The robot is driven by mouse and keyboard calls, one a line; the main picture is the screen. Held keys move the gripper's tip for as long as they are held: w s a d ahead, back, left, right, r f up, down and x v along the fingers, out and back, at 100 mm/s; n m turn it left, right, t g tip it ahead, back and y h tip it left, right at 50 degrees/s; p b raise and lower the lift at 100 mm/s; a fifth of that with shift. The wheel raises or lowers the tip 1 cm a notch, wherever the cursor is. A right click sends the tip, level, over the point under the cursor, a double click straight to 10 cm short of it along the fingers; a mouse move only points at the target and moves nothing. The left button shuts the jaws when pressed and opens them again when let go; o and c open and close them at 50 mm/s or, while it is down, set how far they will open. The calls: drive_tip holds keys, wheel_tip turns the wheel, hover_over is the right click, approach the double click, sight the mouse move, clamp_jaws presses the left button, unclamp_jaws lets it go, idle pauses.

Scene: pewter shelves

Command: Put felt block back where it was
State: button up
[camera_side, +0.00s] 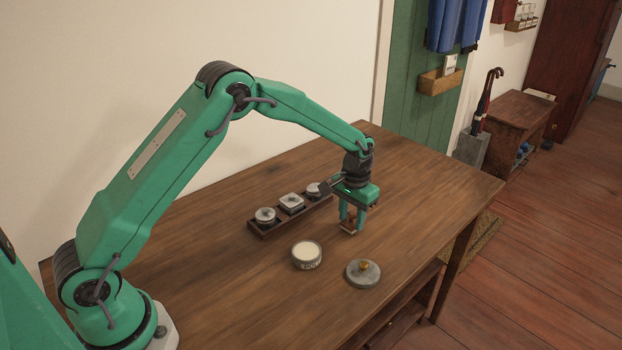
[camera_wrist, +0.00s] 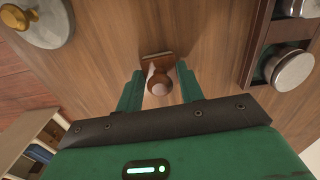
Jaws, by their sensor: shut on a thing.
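The felt block (camera_side: 349,227) is a small brown piece between my fingers in the side view. In the wrist view the felt block (camera_wrist: 158,70) shows a round wooden knob and a flat reddish-brown base beyond it. My gripper (camera_side: 351,222) points down over the table, right of the dark rack's right end. In the wrist view my gripper (camera_wrist: 159,86) is shut on the knob, with a green finger on each side. The block is low, near the table top; I cannot tell whether it touches. The underside of the block is hidden.
A dark wooden rack (camera_side: 257,232) holds several metal-topped pieces. A round open tin (camera_side: 306,256) with pale contents and a label stands in front. A grey round lid (camera_side: 362,274) with a brass knob lies near the front edge. The table's right side (camera_side: 430,185) is clear.

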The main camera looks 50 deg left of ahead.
sight(352, 212)
drive_tip(key=shift+f, duration=0.1)
drive_tip(key=o, duration=1)
drive_tip(key=shift+c, duration=0.2)
wheel_tip(352, 212, up, 12)
drive_tip(key=shift+r, duration=0.25)
idle(0.3)
